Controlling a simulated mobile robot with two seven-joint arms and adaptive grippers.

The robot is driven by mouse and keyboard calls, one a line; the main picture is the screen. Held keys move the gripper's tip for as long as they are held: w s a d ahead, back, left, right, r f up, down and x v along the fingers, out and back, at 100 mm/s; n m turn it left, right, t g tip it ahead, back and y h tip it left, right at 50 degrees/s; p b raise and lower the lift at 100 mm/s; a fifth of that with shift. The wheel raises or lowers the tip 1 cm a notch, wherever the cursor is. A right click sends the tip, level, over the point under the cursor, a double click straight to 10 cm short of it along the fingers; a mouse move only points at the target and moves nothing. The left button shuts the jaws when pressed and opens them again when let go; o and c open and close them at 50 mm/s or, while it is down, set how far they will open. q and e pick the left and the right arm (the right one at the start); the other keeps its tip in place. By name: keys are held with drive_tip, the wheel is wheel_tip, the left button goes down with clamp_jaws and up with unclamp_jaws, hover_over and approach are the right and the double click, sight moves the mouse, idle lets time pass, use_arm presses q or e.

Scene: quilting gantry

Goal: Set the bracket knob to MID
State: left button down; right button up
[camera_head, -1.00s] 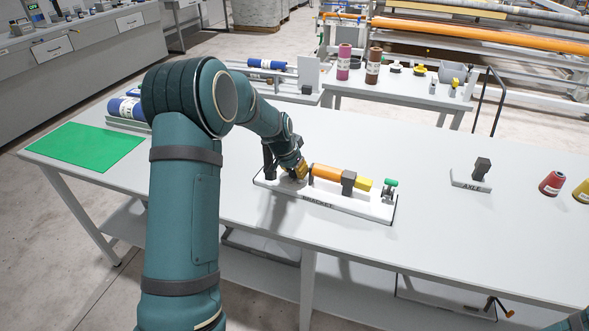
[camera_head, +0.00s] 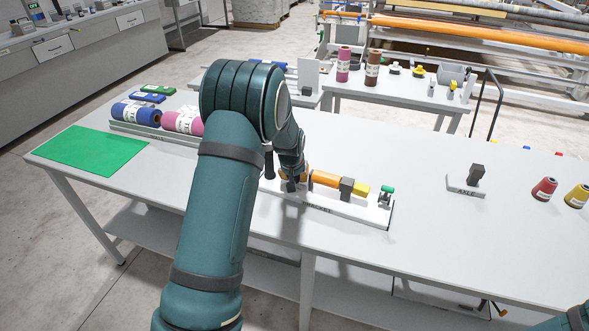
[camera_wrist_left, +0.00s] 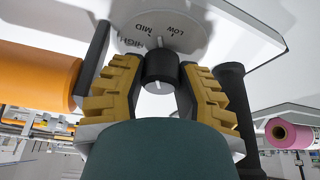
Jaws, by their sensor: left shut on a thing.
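The white bracket (camera_head: 345,208) lies on the table and carries an orange roll (camera_head: 326,179), a dark block and a yellow piece. In the left wrist view, its round dial (camera_wrist_left: 165,14) reads LOW, MID and HIGH. A black knob (camera_wrist_left: 160,66) stands at the dial, with a white line on its end face. A white mark beside the knob lies near MID and LOW; the exact setting is hard to tell. My left gripper (camera_wrist_left: 160,88) is shut on the knob, its yellow ridged pads on either side. In the head view my left gripper (camera_head: 291,178) is at the bracket's left end.
A green mat (camera_head: 90,150), a blue roll (camera_head: 135,114) and a pink roll (camera_head: 182,121) lie at the table's left. The axle stand (camera_head: 468,188), a red cone (camera_head: 544,189) and a yellow cone (camera_head: 577,196) stand at right.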

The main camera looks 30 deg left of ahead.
use_arm(q)
drive_tip(key=shift+n+g+y+p, duration=0.6)
drive_tip(key=shift+n+p, duration=0.75)
drive_tip(key=shift+n, duration=0.85)
use_arm(e)
drive_tip(key=shift+w+d+r, duration=0.1)
drive_tip(key=shift+w+r, duration=0.2)
drive_tip(key=shift+r, duration=0.55)
drive_tip(key=shift+w+r, duration=0.25)
drive_tip(key=shift+r, duration=0.55)
use_arm(q)
drive_tip(key=shift+s+f, duration=0.1)
drive_tip(key=c, duration=0.6)
unclamp_jaws()
wheel_tip(320, 180, up, 10)
drive_tip(key=shift+r, duration=0.1)
